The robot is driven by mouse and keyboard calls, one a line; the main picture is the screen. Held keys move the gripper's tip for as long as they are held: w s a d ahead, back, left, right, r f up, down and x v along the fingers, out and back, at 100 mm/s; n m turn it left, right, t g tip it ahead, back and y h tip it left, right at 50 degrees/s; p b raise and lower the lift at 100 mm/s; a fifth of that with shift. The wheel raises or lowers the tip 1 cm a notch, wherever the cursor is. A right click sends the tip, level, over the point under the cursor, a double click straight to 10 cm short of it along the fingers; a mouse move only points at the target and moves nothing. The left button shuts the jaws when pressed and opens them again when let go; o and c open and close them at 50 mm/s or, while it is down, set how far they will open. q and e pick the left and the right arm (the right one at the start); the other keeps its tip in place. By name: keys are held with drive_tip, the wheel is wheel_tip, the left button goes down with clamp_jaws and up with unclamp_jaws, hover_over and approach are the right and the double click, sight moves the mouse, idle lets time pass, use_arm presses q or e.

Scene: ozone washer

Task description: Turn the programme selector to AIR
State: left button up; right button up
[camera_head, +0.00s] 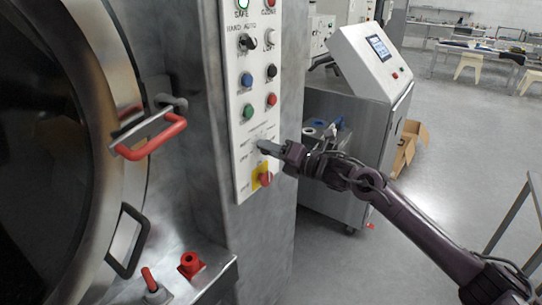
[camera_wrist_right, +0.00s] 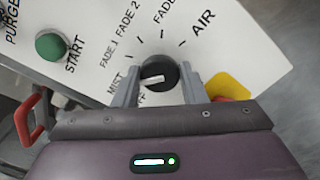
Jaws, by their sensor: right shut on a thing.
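The programme selector (camera_wrist_right: 158,73) is a round black knob with a white pointer bar, on a white panel. In the right wrist view the bar lies nearly level, its left end towards the MIST side. Labels MIST, FADE 1, FADE 2, another FADE and AIR (camera_wrist_right: 203,23) fan around it, with AIR at the upper right. My right gripper (camera_wrist_right: 161,82) has one finger on each side of the knob and is shut on it. In the head view my right gripper (camera_head: 268,147) reaches the panel from the right and hides the knob. My left gripper is out of view.
A green START button (camera_wrist_right: 50,46) is left of the selector. A red emergency knob on a yellow plate (camera_head: 264,178) sits just below my gripper. The panel (camera_head: 240,110) has several other buttons. A red-handled round door (camera_head: 150,137) is at left; a steel console (camera_head: 345,140) stands behind.

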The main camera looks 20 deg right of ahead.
drive_tip(key=shift+f+m+p, duration=0.15)
drive_tip(key=shift+m+p, duration=4.85)
drive_tip(key=shift+m, duration=10)
drive_tip(key=o, duration=0.8)
drive_tip(key=shift+o, duration=0.9)
drive_tip(key=shift+d, duration=0.1)
